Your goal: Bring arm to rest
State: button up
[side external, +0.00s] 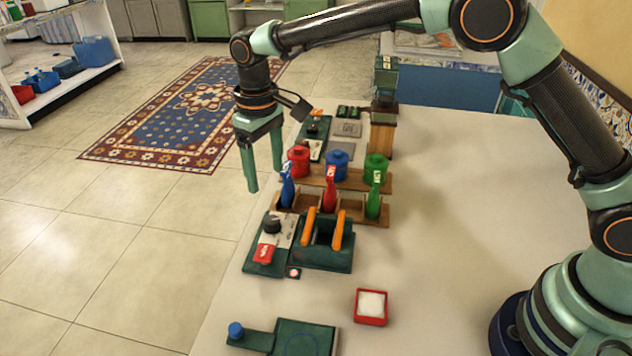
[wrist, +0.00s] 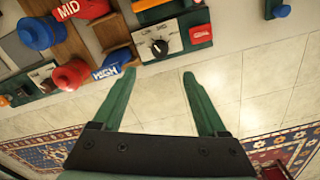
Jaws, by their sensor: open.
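My gripper (side external: 263,181) is open and empty, with its two green fingers pointing down. In the side view it hangs at the table's far left edge, beside the blue-handled tool (side external: 287,187) in the wooden rack. In the wrist view the open fingers (wrist: 158,82) have only floor tiles between them. The blue piece marked HIGH (wrist: 112,65) lies close to the left fingertip in that picture. I cannot tell from the pictures whether they touch.
The rack (side external: 350,206) also holds red (side external: 329,188) and green (side external: 374,195) handles, with red, blue and green canisters behind. A dark green box with orange handles (side external: 322,252), a knob panel (side external: 272,240) and a red tray (side external: 371,320) stand nearer. The table's right side is clear.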

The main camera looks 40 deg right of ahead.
jog(key=s+d+r+m+t, duration=0.25)
jog(key=s+d+r, duration=0.45)
jog(key=d+r, duration=0.6)
jog(key=s+d+f+m+t, duration=0.1)
jog(key=s+d+m+t, duration=0.1)
jog(key=s+d, duration=0.7)
jog(key=s+t, duration=0.1)
jog(key=s, duration=0.2)
jog(key=shift+s+d+f, duration=0.15)
jog(key=shift+s+f, duration=0.2)
